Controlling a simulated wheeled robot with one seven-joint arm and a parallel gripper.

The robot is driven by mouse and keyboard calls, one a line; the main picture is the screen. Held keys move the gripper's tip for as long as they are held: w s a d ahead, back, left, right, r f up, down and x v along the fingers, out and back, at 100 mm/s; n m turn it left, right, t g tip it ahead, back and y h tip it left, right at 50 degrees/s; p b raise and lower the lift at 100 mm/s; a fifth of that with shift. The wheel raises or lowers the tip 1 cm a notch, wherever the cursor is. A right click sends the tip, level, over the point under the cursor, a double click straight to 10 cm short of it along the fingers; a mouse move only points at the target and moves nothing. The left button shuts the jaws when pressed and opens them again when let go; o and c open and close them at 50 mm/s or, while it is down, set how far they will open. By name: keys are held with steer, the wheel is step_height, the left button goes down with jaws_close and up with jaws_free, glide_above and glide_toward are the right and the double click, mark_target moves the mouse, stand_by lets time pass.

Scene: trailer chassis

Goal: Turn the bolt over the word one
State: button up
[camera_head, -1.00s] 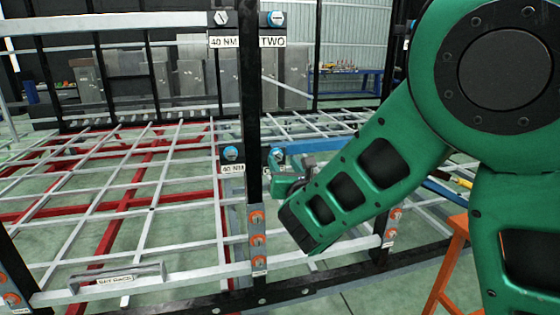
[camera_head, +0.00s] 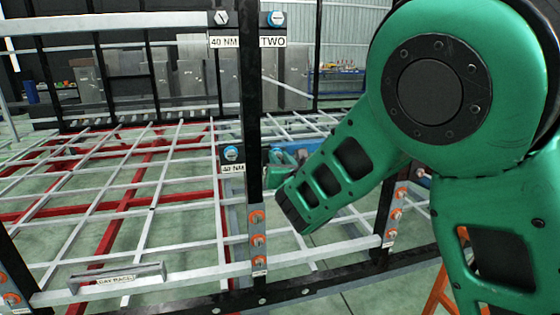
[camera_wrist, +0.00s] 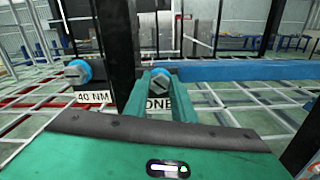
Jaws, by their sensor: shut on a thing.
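The bolt over the word ONE (camera_wrist: 160,84) has a grey slotted head and sits on the dark frame in the wrist view. The ONE label (camera_wrist: 158,104) shows just below it, between the fingers. My gripper (camera_wrist: 160,92) has its two teal fingers on either side of this bolt and is shut on it. In the head view my gripper (camera_head: 288,157) is at the right side of the black upright, largely hidden behind my green forearm. The bolt is mostly covered there and the ONE label cannot be read.
A blue bolt over a 40 NM label (camera_head: 231,153) sits left of the black upright (camera_head: 251,110). It also shows in the wrist view (camera_wrist: 77,71). Higher up is a bolt over TWO (camera_head: 276,19). Orange-ringed bolts (camera_head: 257,240) line the lower post. A lattice of bars spreads behind.

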steer(key=shift+d+m, duration=0.1)
steer(key=shift+m, duration=0.2)
steer(key=m, duration=0.4)
steer(key=shift+w+d+f, duration=0.1)
steer(key=shift+d, duration=0.05)
steer(key=m, duration=0.4)
steer(key=shift+d+f+m, duration=0.15)
steer(key=shift+m, duration=0.25)
steer(key=m, duration=1.1)
steer(key=shift+f, duration=0.35)
steer(key=shift+a+m, duration=0.2)
steer(key=shift+m, duration=4.6)
steer(key=shift+a+m, duration=0.2)
steer(key=shift+m, duration=4.6)
